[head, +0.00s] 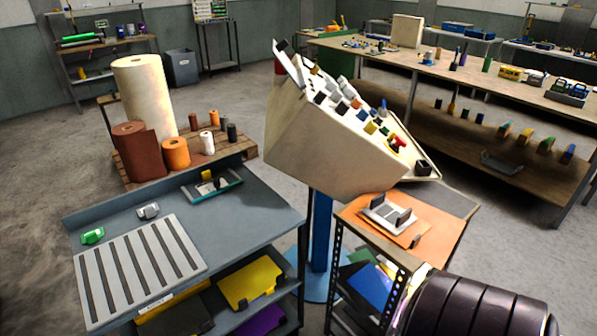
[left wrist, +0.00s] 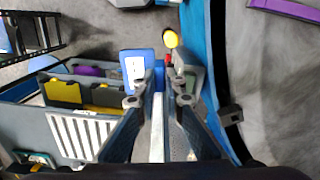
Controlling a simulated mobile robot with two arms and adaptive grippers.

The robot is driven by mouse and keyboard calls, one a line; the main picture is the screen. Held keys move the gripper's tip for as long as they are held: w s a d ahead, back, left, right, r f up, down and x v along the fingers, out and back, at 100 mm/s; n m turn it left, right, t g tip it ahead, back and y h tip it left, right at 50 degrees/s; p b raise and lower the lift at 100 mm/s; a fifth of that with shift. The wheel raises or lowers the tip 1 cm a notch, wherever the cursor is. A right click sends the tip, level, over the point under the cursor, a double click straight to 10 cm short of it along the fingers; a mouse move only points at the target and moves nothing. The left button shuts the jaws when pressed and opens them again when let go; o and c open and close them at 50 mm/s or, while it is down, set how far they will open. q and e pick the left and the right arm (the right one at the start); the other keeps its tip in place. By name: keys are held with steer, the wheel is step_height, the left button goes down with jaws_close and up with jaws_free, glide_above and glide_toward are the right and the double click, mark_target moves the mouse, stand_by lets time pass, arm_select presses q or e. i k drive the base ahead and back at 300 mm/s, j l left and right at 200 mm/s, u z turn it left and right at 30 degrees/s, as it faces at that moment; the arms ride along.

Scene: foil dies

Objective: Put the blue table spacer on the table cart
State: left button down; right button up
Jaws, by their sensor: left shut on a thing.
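In the left wrist view my left gripper (left wrist: 165,78) is shut, with a blue block (left wrist: 137,68) with a white face at its fingertips. This looks like the blue table spacer; the fingers hide part of it. The grey cart (head: 245,215) stands at the left in the head view, with a pale slotted plate on its top. The cart (left wrist: 42,122) also shows at the left in the left wrist view, below and left of the gripper. Neither gripper shows in the head view.
Green and grey small parts, and a tray (head: 212,185), lie on the cart top. A pallet of rolls stands behind.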

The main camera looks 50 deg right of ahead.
mark_target(251, 218)
steer(key=i+l+z, duration=0.1)
steer(key=z, duration=1.6)
steer(key=i+j+z, duration=0.1)
steer(key=i+z, duration=0.2)
steer(key=i, duration=0.35)
